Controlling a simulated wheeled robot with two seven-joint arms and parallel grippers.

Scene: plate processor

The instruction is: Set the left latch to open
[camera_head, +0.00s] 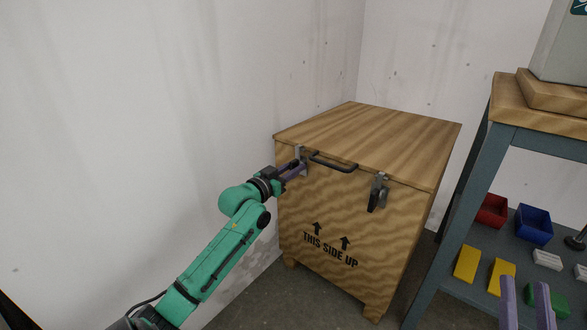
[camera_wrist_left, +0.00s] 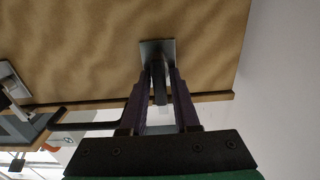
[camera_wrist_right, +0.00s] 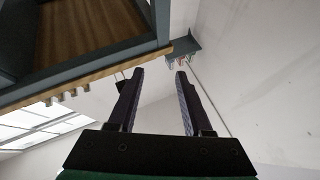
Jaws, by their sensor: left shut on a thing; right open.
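A wooden crate (camera_head: 360,230) stands against the wall, its lid (camera_head: 370,135) down. The left latch (camera_head: 300,153) is a grey metal fitting at the lid's front edge; its lower part is hidden by my left gripper (camera_head: 297,168). In the left wrist view the latch's plate (camera_wrist_left: 157,48) shows, and its dark lever (camera_wrist_left: 159,85) sits between the fingers of my left gripper (camera_wrist_left: 159,82), which is shut on it. The right latch (camera_head: 378,192) hangs with its black lever pointing down. My right gripper (camera_head: 524,284) is open and empty, away from the crate.
A black handle (camera_head: 333,163) sits on the crate front between the latches. A steel-framed bench (camera_head: 470,200) stands to the right; its lower shelf holds a red bin (camera_head: 492,211), a blue bin (camera_head: 533,226) and several blocks. White wall is close on the left.

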